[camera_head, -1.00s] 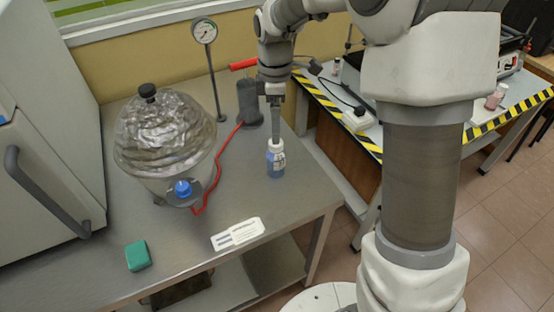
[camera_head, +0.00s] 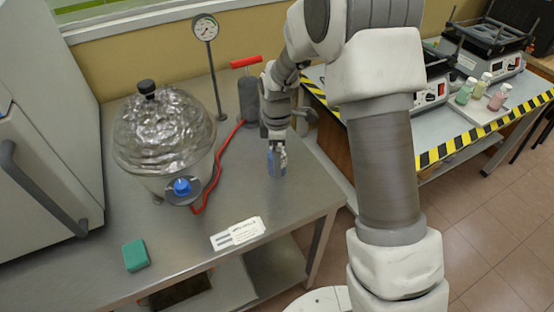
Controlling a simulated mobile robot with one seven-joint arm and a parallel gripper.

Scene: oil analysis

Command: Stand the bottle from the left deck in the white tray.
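The bottle (camera_head: 277,168), small with blue contents, stands upright on the left steel deck (camera_head: 300,197) near its right edge. My gripper (camera_head: 275,149) is low at the bottle, around its upper part. The cap is mostly hidden by the gripper, and whether the fingers press on the bottle cannot be made out. A pale, flat tray (camera_head: 477,115) lies on the right bench; green, yellow and pink bottles stand on or at it.
A foil-covered glass vessel (camera_head: 165,135), red tubing, a gauge on a post (camera_head: 205,30) and a dark cylinder (camera_head: 249,98) stand left of my gripper. Green block (camera_head: 136,255) and label card (camera_head: 238,234) lie in front. Hotplates (camera_head: 488,50) stand on the right bench.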

